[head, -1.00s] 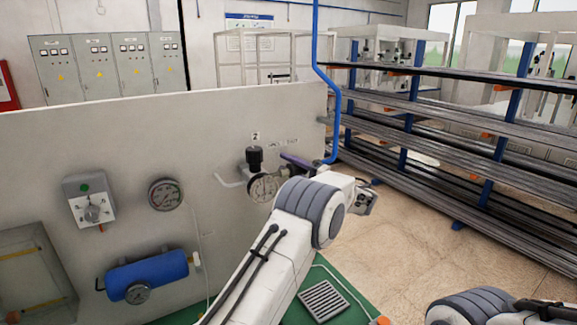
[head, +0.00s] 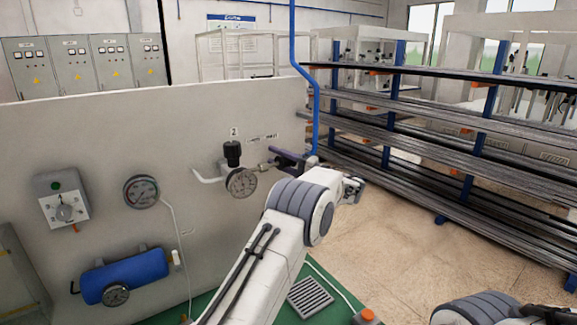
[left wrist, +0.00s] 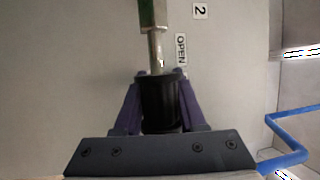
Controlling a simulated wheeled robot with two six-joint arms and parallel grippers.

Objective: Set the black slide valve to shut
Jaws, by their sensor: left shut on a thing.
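The black slide valve shows in the left wrist view as a dark sleeve (left wrist: 160,106) on a silver rod (left wrist: 157,50). My left gripper (left wrist: 160,82) is shut on this sleeve, with one purple finger on each side. An OPEN label (left wrist: 181,50) is on the panel beside the bare rod, beyond the fingertips. In the head view the left gripper (head: 288,160) is at the pipe right of the round gauge (head: 242,182), partly hidden by my arm. The sleeve's near end is hidden by the gripper body. My right gripper is out of view.
A black knob (head: 232,152) stands above the gauge, under a number 2 label (head: 234,132). A blue pipe (head: 314,105) runs down close right of the gripper. A blue tank (head: 125,275) is at lower left. A rack of long bars (head: 420,140) stands at right, with clear floor before it.

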